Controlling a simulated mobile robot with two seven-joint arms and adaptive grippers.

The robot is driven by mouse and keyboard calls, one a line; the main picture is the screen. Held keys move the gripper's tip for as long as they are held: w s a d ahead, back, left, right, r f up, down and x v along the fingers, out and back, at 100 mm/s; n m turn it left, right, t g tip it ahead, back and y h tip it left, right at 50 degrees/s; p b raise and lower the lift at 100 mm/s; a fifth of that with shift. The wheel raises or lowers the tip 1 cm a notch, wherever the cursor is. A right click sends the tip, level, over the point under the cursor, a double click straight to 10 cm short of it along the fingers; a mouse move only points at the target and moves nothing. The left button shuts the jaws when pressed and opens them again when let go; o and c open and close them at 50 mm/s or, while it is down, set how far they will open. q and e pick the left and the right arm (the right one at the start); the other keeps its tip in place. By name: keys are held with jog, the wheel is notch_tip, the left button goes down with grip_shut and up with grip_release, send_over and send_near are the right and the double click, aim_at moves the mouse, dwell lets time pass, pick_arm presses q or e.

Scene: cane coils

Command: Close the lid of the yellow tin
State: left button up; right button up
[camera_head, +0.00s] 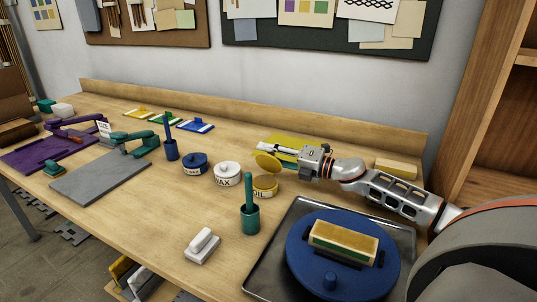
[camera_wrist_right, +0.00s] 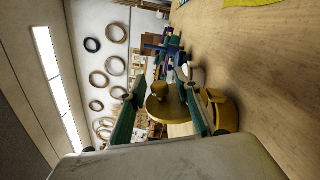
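The yellow tin (camera_head: 265,187), labelled OIL, stands on the workbench with its lid open. Its round yellow lid (camera_head: 268,162) is tilted up at the tin's back side. My right gripper (camera_head: 268,148) is just behind the lid, reaching in from the right. In the right wrist view the lid (camera_wrist_right: 168,108) with its knob shows between the two spread fingers of the right gripper (camera_wrist_right: 160,84). The tin (camera_wrist_right: 221,110) is beside the right-hand finger. Whether a finger touches the lid I cannot tell. My left gripper is not in view.
A white WAX tin (camera_head: 227,174) and a blue tin (camera_head: 195,164) stand left of the yellow tin. A teal cup with a handle (camera_head: 250,217) is in front. A tray (camera_head: 268,270) with a blue turntable (camera_head: 310,270) lies at front right. A yellow sheet (camera_head: 290,141) lies behind.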

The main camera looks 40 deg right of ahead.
jog(key=shift+s+d, duration=0.1)
jog(key=v, duration=1.1)
jog(key=shift+s+d, duration=0.2)
jog(key=shift+s, duration=0.15)
